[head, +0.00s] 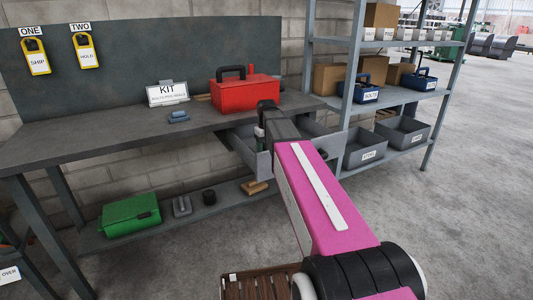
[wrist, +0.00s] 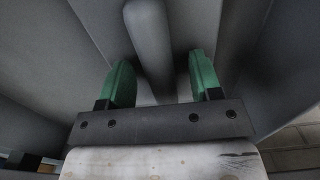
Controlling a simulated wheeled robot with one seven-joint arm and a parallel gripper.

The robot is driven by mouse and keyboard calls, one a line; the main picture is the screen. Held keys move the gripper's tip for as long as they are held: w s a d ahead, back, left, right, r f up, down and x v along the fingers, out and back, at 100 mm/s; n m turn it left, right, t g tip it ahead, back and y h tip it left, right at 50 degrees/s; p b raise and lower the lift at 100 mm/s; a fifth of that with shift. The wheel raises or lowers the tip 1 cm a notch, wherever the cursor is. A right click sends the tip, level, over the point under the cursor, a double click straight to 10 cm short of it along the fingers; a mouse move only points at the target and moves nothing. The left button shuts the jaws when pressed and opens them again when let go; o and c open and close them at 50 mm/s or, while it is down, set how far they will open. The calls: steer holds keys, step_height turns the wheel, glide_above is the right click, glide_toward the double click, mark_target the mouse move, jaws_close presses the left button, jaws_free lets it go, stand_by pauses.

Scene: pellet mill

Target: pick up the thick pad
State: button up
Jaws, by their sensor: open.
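I cannot make out a thick pad for sure in either view. My gripper (wrist: 160,66) shows in the wrist view with its two green fingers apart, one on each side of a rounded grey bar (wrist: 150,35). Whether the fingers touch the bar is unclear. In the head view my pink arm reaches to the open grey drawer (head: 241,147) under the workbench, and the arm hides my fingers and much of the drawer's inside.
The workbench (head: 75,150) carries a red toolbox (head: 246,93), a KIT sign (head: 167,94) and a small blue-grey object (head: 179,117). Its lower shelf holds a green box (head: 131,214), a tan block (head: 254,187) and small dark items.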

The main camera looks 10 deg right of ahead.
steer(key=c, duration=1)
steer(key=shift+r, duration=0.15)
